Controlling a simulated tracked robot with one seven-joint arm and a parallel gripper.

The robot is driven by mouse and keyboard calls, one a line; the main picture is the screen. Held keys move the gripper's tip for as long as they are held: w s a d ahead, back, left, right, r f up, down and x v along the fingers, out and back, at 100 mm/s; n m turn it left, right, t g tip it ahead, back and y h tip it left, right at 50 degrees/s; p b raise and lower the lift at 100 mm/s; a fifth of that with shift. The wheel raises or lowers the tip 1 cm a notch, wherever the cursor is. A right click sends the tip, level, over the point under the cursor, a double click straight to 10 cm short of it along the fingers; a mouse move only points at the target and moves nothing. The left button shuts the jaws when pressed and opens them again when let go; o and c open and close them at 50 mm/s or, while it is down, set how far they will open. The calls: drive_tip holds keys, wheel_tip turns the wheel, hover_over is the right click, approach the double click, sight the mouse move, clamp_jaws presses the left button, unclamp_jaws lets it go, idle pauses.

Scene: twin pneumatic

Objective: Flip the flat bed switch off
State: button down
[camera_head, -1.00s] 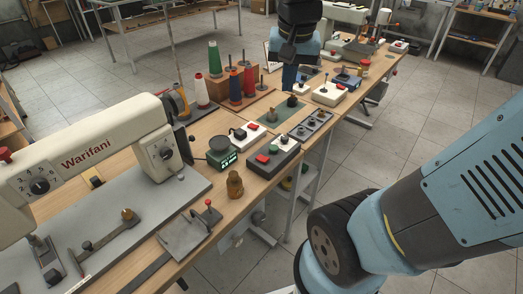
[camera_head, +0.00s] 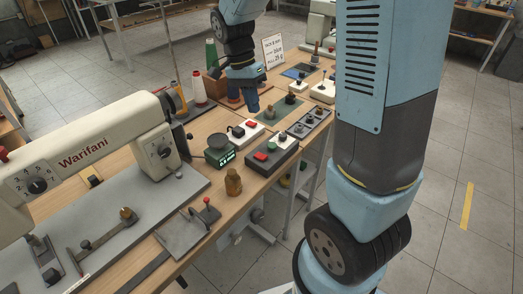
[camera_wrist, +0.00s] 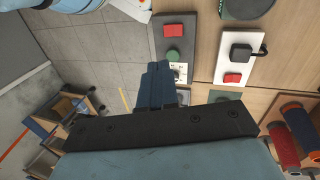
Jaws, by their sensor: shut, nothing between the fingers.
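A dark grey switch box (camera_head: 272,160) with a red button (camera_head: 261,157) and a second small button lies on the bench to the right of the Warifani sewing machine (camera_head: 85,160). The box also shows at the top of the wrist view (camera_wrist: 157,30), with its red button and a green button (camera_wrist: 173,57). A white plate (camera_head: 243,138) with a black plug-like block and a red button lies beside it. I cannot tell which of these is the flat bed switch. My gripper (camera_head: 243,106) is shut and empty above the bench, behind the boxes. In the wrist view its fingertips (camera_wrist: 157,66) overlap the box's near end.
Thread spools (camera_head: 198,87) stand at the back. The floor at right is open.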

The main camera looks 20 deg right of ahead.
sight(264, 158)
drive_tip(key=f, duration=0.1)
drive_tip(key=w+a+f+m, duration=0.1)
drive_tip(key=shift+w+f+g, duration=0.1)
drive_tip(key=shift+f+g, duration=0.25)
drive_tip(key=shift+g, duration=0.05)
drive_tip(key=shift+f, duration=0.1)
drive_tip(key=x, duration=1.3)
drive_tip(key=shift+d+f, duration=0.3)
drive_tip(key=shift+f, duration=0.05)
